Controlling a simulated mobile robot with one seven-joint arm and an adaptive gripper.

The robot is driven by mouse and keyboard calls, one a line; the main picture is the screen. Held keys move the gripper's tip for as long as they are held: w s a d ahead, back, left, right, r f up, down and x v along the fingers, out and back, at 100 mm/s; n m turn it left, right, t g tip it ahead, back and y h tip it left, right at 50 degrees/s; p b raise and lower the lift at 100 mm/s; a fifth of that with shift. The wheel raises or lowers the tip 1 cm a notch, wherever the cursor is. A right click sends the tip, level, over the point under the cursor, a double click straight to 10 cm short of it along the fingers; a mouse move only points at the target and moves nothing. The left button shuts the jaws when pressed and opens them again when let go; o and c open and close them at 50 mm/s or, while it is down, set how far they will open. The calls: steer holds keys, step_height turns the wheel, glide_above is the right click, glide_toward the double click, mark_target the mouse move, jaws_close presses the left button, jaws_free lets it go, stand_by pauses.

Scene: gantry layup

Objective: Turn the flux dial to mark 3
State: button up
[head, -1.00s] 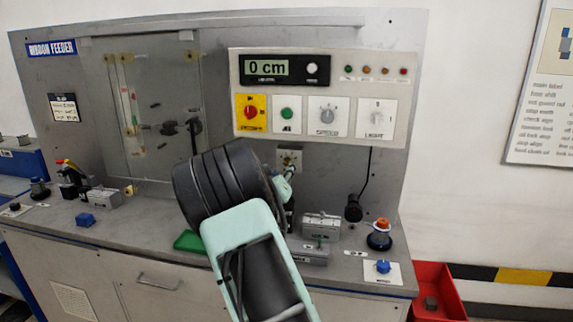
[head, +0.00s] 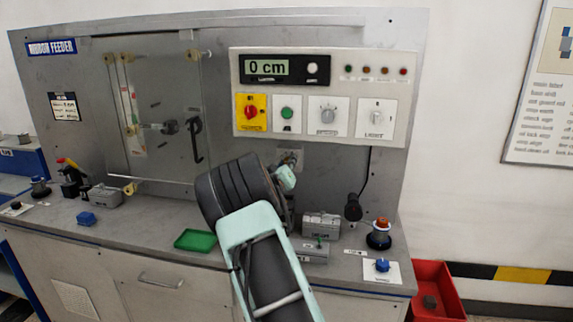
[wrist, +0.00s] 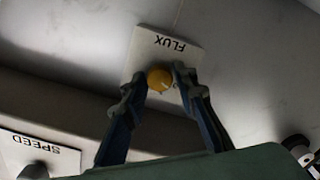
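The flux dial (wrist: 159,79) is a round yellow knob on a white plate (wrist: 167,50) lettered FLUX, which appears upside down in the wrist view. My gripper (wrist: 161,76) has one finger on each side of the dial, with the tips close to its sides. The fingers look part-way open, only slightly wider than the knob; I cannot make out contact. The dial's marks and pointer cannot be read. In the head view my gripper (head: 286,178) is at the panel just below the control box, and my wrist hides the dial.
A SPEED plate with a dark knob (wrist: 33,170) is at the lower left of the wrist view. Above are the control box (head: 322,68) and its switches. On the bench are a green tray (head: 195,240), grey blocks (head: 321,226) and an orange-topped bottle (head: 380,234).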

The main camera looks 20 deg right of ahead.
jaws_close()
steer(key=shift+f+m+b, duration=0.15)
steer(key=shift+m+b, duration=0.25)
steer(key=shift+b, duration=0.25)
steer(key=shift+s+d+m+b, duration=0.1)
steer(key=shift+m+b, duration=10.75)
steer(key=shift+m, duration=2.15)
